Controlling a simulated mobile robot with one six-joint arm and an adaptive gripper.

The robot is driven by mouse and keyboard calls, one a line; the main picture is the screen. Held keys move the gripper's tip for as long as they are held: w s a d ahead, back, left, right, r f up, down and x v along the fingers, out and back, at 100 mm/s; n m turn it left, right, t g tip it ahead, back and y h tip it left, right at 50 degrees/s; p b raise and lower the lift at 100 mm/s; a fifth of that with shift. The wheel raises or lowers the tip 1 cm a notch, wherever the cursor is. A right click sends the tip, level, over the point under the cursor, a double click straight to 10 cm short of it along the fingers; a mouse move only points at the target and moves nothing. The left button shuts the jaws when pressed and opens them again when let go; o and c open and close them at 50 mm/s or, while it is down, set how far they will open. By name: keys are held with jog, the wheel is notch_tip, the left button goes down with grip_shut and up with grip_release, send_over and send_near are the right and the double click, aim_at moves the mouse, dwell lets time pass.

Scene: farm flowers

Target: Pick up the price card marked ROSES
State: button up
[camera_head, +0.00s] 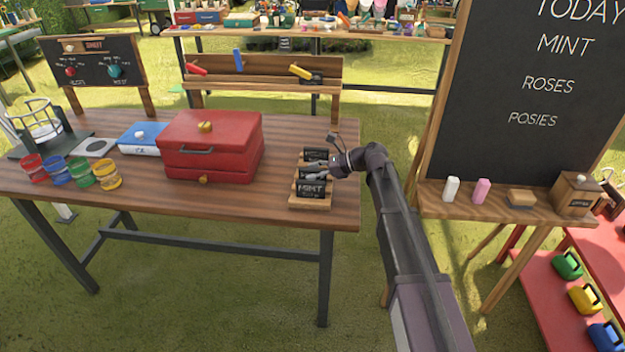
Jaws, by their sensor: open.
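A small wooden card holder (312,203) stands at the right end of the brown table. It holds dark price cards one behind another. The front card (311,189) reads MINT. A rear card (315,154) shows its dark top, but its lettering is too small to read. Another card between them is partly covered by my gripper. I cannot tell which one is marked ROSES. My gripper (324,158) is open over the right side of the holder. One finger points up and the other reaches left across the cards; I cannot tell whether it touches them.
A red box (212,145) stands left of the holder, with a blue box (141,138) and several coloured jars farther left. A chalkboard (540,100) with a ledge (505,206) stands right of my arm. Bare tabletop lies between the red box and the holder.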

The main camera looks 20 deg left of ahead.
aim_at(313, 169)
dwell(0.5)
grip_shut()
jog(key=shift+r, duration=0.2)
notch_tip(313, 169, up, 10)
jog(key=p, duration=1)
jog(key=shift+f, duration=0.15)
dwell(0.6)
